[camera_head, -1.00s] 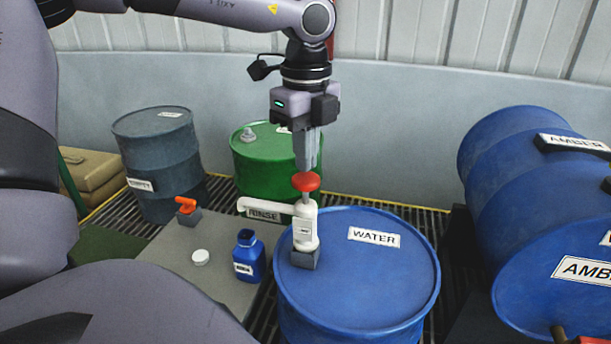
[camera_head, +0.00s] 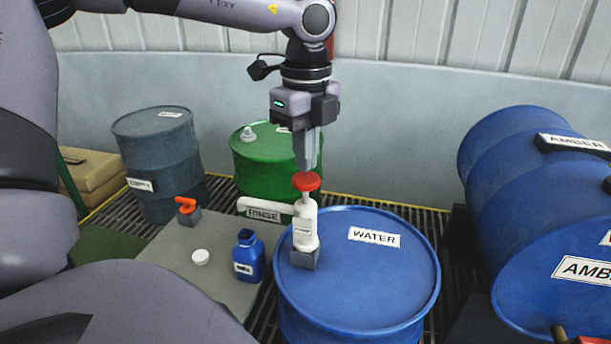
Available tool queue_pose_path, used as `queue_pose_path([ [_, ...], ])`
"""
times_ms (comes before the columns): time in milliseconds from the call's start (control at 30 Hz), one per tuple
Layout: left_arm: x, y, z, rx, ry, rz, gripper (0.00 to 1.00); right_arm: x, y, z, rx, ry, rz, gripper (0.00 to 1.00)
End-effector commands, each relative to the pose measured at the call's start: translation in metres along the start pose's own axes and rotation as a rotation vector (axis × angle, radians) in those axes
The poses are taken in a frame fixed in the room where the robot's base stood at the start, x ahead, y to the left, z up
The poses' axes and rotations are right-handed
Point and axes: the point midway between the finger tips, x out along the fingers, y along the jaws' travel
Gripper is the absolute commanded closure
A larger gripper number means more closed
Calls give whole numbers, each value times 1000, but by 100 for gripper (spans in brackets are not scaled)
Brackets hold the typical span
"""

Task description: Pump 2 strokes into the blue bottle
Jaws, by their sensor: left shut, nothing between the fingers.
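The small blue bottle (camera_head: 248,258) stands upright and uncapped on the grey board, left of the WATER drum (camera_head: 372,285). A white pump (camera_head: 305,228) with a red knob (camera_head: 306,181) stands on top of the WATER drum. Its spout (camera_head: 262,211) points left, above and behind the bottle in the picture. My left gripper (camera_head: 306,168) points straight down with its fingers closed and empty. Its fingertips are right at the top of the red knob; I cannot tell whether they touch it. My right gripper is not in view.
A white cap (camera_head: 200,257) and an orange-handled tap piece (camera_head: 187,210) sit on the grey board (camera_head: 165,245). A green RINSE drum (camera_head: 265,165) and a grey EMPTY drum (camera_head: 160,165) stand behind. A blue AMBER drum (camera_head: 530,200) lies on the right.

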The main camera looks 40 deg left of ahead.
Motion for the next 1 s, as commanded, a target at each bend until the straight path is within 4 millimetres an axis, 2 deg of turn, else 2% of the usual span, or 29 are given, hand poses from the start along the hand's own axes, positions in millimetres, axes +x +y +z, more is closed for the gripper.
queue_pose_path([
  [1000,42,0,0,-1,1,1,100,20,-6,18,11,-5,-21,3],
])
